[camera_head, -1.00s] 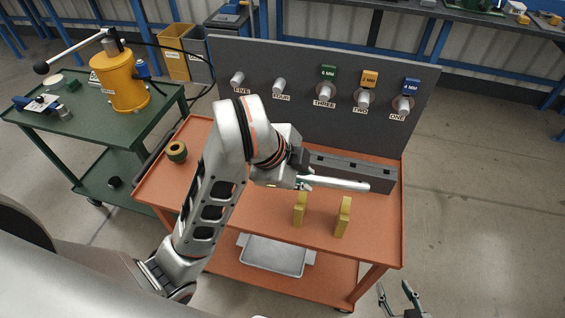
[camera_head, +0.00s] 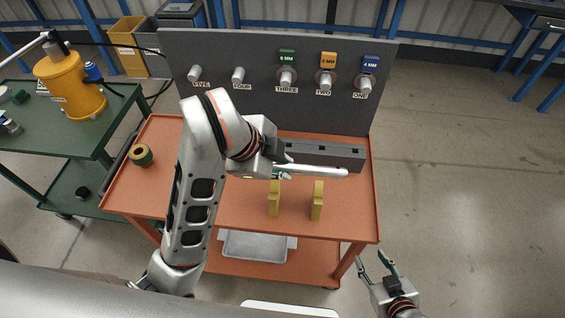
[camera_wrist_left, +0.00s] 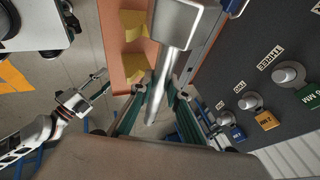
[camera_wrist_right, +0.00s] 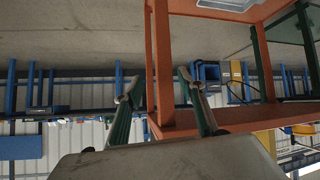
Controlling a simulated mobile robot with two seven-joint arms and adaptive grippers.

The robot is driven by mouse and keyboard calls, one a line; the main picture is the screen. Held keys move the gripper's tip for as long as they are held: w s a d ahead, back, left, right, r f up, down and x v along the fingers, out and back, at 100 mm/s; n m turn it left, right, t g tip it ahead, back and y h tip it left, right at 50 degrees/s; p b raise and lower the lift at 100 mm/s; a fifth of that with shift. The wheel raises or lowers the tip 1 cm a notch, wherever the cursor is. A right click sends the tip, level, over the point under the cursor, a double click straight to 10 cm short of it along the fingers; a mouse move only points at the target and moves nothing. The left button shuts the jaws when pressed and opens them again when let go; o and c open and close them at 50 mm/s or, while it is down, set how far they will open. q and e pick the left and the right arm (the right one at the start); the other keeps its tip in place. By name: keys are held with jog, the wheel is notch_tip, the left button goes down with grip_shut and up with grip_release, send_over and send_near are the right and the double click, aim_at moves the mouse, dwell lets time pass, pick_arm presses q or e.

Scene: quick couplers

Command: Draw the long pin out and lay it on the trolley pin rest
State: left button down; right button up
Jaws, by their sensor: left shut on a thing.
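The long pin (camera_head: 318,171) is a bright silver rod, lying roughly level and pointing right in the head view. My left gripper (camera_head: 283,168) is shut on it near its left end. The left wrist view shows the pin's thick part (camera_wrist_left: 177,24) and its narrower shaft between the fingers (camera_wrist_left: 158,90). The pin rest is two upright yellow blocks, a left one (camera_head: 273,199) and a right one (camera_head: 317,201), on the orange trolley (camera_head: 345,218). The pin appears above and behind them; its height is unclear. My right gripper (camera_head: 374,262) is open and empty off the trolley's front right corner.
A long dark grey block (camera_head: 335,155) with holes lies behind the pin. Behind it stands a grey panel (camera_head: 260,110) with several numbered couplers. A yellow-and-dark ring (camera_head: 140,155) sits at the trolley's left. A green cart (camera_head: 60,140) with an orange cylinder (camera_head: 70,85) stands further left.

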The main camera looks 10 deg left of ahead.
pick_arm(q)
jog(key=shift+f+b, duration=0.6)
jog(key=shift+f, duration=0.35)
pick_arm(e)
jog(key=shift+w+a+r, duration=0.1)
jog(key=shift+w+a, duration=0.25)
jog(key=shift+w, duration=0.1)
jog(key=shift+w+a+f+y+b, duration=0.15)
jog(key=shift+a+f+b, duration=0.1)
jog(key=shift+f+b, duration=0.3)
jog(key=shift+a+f+y+b, duration=0.2)
jog(key=shift+f+b, duration=0.15)
jog(key=shift+b, duration=0.35)
jog(key=shift+s+d+f+b, duration=0.1)
jog(key=shift+s+f+b, duration=0.1)
jog(key=shift+f+b, duration=1)
pick_arm(q)
notch_tip(320, 180, down, 5)
jog(key=shift+r, duration=0.1)
pick_arm(e)
jog(key=shift+f, duration=0.25)
jog(key=shift+s, duration=0.1)
pick_arm(q)
jog(key=shift+f+b, duration=0.6)
jog(key=shift+f, duration=0.25)
pick_arm(e)
jog(key=shift+s+f, duration=0.15)
jog(key=shift+f, duration=0.7)
